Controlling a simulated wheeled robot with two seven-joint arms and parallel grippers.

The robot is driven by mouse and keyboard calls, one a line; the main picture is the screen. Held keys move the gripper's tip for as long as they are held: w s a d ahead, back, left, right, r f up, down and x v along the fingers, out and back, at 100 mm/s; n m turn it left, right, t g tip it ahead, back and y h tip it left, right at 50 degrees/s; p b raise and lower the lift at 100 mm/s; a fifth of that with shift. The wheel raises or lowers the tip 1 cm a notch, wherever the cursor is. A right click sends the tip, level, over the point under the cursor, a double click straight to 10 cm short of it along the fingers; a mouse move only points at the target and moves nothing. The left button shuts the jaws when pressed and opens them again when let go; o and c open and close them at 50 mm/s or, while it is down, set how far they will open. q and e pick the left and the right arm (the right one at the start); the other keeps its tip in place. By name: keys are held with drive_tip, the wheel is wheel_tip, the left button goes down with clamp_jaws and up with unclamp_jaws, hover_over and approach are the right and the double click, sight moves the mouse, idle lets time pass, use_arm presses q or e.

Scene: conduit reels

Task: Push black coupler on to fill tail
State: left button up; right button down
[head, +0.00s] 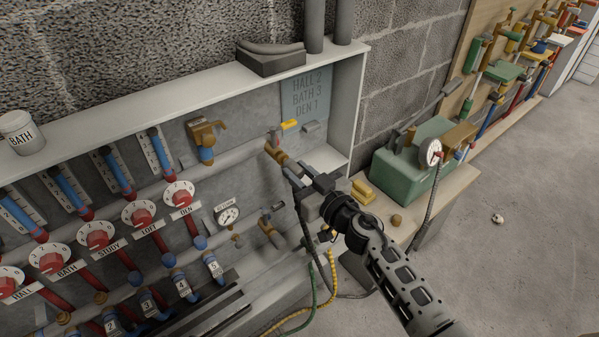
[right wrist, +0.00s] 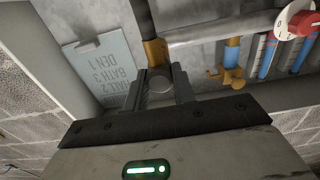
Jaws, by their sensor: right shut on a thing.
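My right gripper (head: 296,176) is shut on the black coupler (head: 289,171), at the right end of the manifold cabinet. A dark hose hangs from the coupler. The brass fill tail (head: 278,154) sits just beyond the fingertips, below a yellow-handled valve. In the right wrist view, a round grey end of the coupler (right wrist: 160,85) shows between the fingers, in line with the brass tail (right wrist: 155,51). The fingers hide the junction, so I cannot tell whether coupler and tail touch. My left gripper is not in view.
A green pump box (head: 410,158) with a pressure gauge (head: 430,152) stands on the bench at the right. A lower brass valve (head: 270,232) sits below my gripper. Green and yellow hoses lie beneath. The cabinet's right side wall (head: 345,105) is close by.

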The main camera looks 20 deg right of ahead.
drive_tip(key=shift+w+a, duration=0.1)
drive_tip(key=shift+w, duration=0.15)
idle(0.9)
drive_tip(key=shift+p, duration=0.45)
drive_tip(key=shift+w, duration=0.25)
idle(0.4)
drive_tip(key=shift+p, duration=0.3)
idle(0.4)
drive_tip(key=shift+w+a, duration=0.1)
drive_tip(key=shift+w, duration=0.1)
idle(0.8)
drive_tip(key=c, duration=1.1)
unclamp_jaws()
